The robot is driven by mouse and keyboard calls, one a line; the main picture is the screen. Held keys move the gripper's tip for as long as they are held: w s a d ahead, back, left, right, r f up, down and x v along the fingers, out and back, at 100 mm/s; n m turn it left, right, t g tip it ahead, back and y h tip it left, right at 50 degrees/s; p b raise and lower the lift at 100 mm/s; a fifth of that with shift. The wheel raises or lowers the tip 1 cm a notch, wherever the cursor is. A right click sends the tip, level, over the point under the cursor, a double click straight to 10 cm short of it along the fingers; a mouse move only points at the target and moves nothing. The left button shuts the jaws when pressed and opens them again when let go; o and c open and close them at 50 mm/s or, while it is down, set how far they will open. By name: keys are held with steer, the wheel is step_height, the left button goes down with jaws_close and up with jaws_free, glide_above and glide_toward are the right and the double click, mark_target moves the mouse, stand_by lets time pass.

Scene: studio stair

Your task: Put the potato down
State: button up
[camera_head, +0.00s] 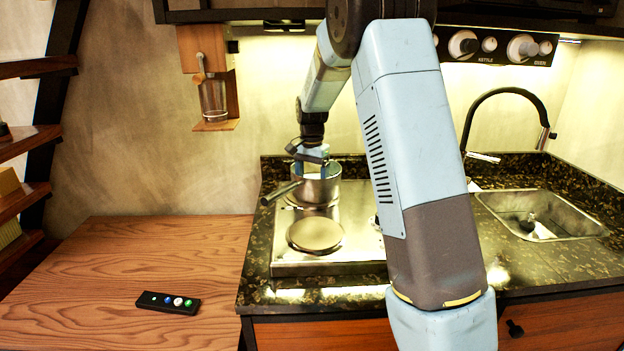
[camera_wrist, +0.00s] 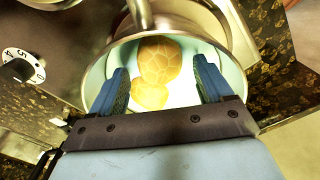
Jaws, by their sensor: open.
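The potato (camera_wrist: 159,60) is yellow-brown with a pale cracked pattern and lies inside the metal pot (camera_wrist: 98,88) in the wrist view. A smaller yellow-brown piece (camera_wrist: 149,95) shows beside it, nearer my gripper; I cannot tell if it is a second item. My gripper (camera_wrist: 162,84) has its two blue fingers spread apart at the pot's mouth, with nothing clamped between them. In the head view my gripper (camera_head: 311,172) points down over the pot (camera_head: 318,188), which stands on the rear left of the stove. The pot's contents are hidden there.
The stove (camera_head: 350,240) has a free round burner (camera_head: 315,234) in front of the pot. A sink (camera_head: 535,215) with a black faucet (camera_head: 505,95) is at right. A wooden table (camera_head: 120,265) at left holds a black remote (camera_head: 168,302). A glass dispenser (camera_head: 212,95) hangs on the wall.

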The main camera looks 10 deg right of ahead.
step_height(320, 180, up, 8)
steer(key=shift+s+r, duration=0.1)
steer(key=shift+r, duration=0.1)
steer(key=s+d+r+n+t, duration=0.15)
steer(key=s+r, duration=0.35)
steer(key=s, duration=0.5)
steer(key=s+r+n+t, duration=0.1)
steer(key=s+r+n, duration=0.2)
steer(key=s+r, duration=0.5)
steer(key=s+f+n+t, duration=0.1)
steer(key=s+f+n, duration=0.1)
steer(key=s, duration=0.9)
steer(key=s+f+n+t, duration=0.2)
steer(key=s+f, duration=0.1)
steer(key=s, duration=0.7)
steer(key=shift+s+d, duration=0.25)
steer(key=shift+s, duration=0.1)
